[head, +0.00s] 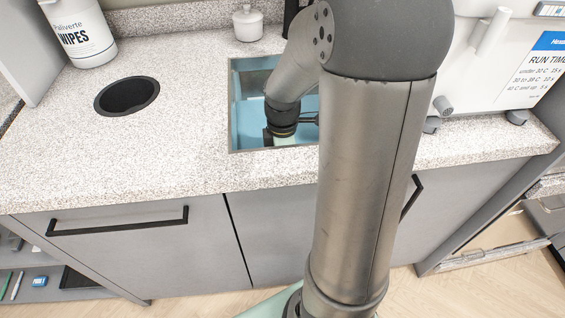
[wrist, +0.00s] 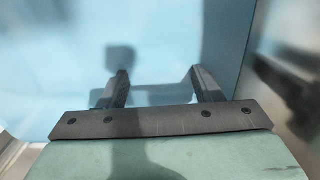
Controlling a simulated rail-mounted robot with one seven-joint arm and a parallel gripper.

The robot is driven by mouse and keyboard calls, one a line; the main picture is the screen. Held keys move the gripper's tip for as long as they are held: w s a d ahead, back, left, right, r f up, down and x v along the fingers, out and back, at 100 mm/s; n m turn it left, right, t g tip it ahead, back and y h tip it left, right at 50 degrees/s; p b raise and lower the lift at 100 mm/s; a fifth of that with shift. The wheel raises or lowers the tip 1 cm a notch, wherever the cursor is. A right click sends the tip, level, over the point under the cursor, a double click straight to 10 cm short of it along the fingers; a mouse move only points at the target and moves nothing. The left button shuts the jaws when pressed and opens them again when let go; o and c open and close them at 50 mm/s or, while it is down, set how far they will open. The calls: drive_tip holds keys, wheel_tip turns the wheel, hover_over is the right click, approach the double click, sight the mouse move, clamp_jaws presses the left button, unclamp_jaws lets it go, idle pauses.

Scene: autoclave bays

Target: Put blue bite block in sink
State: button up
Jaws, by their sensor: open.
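The sink (head: 246,125) is a rectangular basin with light blue inner walls, set in the speckled counter. My gripper (head: 281,137) reaches down into its opening, and my arm hides the sink's right part. In the wrist view my gripper (wrist: 160,80) is open, its two dark fingers apart with nothing between them. The pale blue sink wall and floor (wrist: 60,60) fill the view beyond the fingers. I cannot make out a blue bite block in the sink. A small blue item (head: 40,281) lies on the lower left shelf; I cannot tell what it is.
A round black opening (head: 127,96) is in the counter left of the sink. A wipes tub (head: 80,35) and a lidded white jar (head: 248,23) stand at the back. A white machine (head: 500,60) stands at right. The counter's front left is clear.

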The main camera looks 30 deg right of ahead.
wheel_tip(320, 180, up, 9)
drive_tip(key=p, duration=0.1)
